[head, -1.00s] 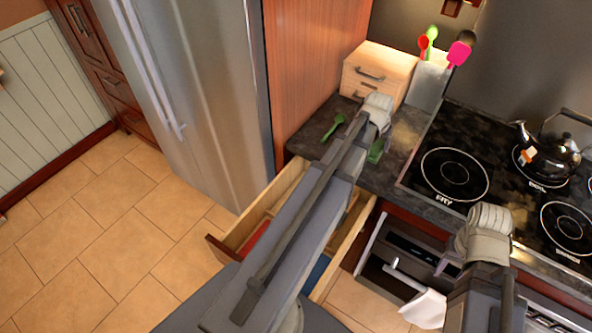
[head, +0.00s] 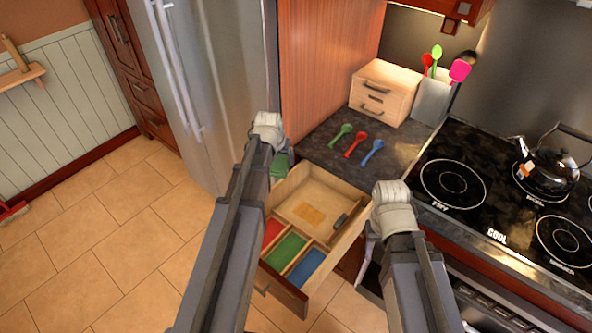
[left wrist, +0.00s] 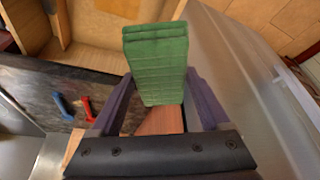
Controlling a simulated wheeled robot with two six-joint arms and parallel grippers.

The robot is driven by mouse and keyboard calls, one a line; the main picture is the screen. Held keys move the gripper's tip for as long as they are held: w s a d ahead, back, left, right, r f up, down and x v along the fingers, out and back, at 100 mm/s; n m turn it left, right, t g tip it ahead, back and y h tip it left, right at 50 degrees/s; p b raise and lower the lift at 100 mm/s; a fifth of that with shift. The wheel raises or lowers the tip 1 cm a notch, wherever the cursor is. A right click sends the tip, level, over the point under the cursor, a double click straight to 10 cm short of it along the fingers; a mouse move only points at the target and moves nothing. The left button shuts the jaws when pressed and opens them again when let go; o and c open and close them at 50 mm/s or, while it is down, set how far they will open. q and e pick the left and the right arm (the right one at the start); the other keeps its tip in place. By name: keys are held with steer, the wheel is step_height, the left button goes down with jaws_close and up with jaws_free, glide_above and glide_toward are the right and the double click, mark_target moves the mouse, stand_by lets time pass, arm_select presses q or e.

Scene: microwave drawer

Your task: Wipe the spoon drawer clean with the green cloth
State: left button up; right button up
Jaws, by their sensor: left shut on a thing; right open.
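The spoon drawer (head: 345,238) is pulled open below the counter. Its front part has red (head: 272,232), green (head: 287,250) and blue (head: 306,268) compartments. A tan stain (head: 309,214) lies on the floor of its back section, and a small dark bar-shaped thing (head: 340,221) lies beside it. My left gripper (left wrist: 155,100) is shut on the folded green cloth (left wrist: 157,55). In the head view the cloth (head: 281,164) is above the drawer's back left corner. My right gripper (head: 372,238) is open and empty by the drawer's right side.
Green (head: 341,134), red (head: 356,144) and blue (head: 373,152) spoons lie on the counter (head: 325,155). A small wooden chest (head: 385,92) and a utensil holder (head: 431,99) stand behind. The fridge (head: 215,80) is left, the stove with kettle (head: 547,170) right.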

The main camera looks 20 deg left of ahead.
arm_select(q)
steer(key=w+d+f+m+h+b, duration=0.1)
steer(key=d+m, duration=0.4)
steer(key=d, duration=0.5)
steer(key=shift+w+f+h, duration=0.3)
steer(key=shift+f+h, duration=0.2)
steer(key=shift+f+b, duration=0.1)
steer(key=shift+b, duration=0.25)
step_height(320, 180, down, 18)
steer(key=b, duration=1.8)
steer(key=a+f+b, duration=0.1)
steer(key=w+a+f+b, duration=0.1)
steer(key=f+b, duration=0.1)
steer(key=shift+a+f, duration=0.2)
steer(key=shift+a, duration=0.2)
steer(key=shift+w+a+f+b, duration=0.3)
steer(key=shift+a+f+b, duration=0.3)
steer(key=shift+b, duration=0.2)
steer(key=shift+f+b, duration=0.55)
steer(key=shift+b, duration=0.05)
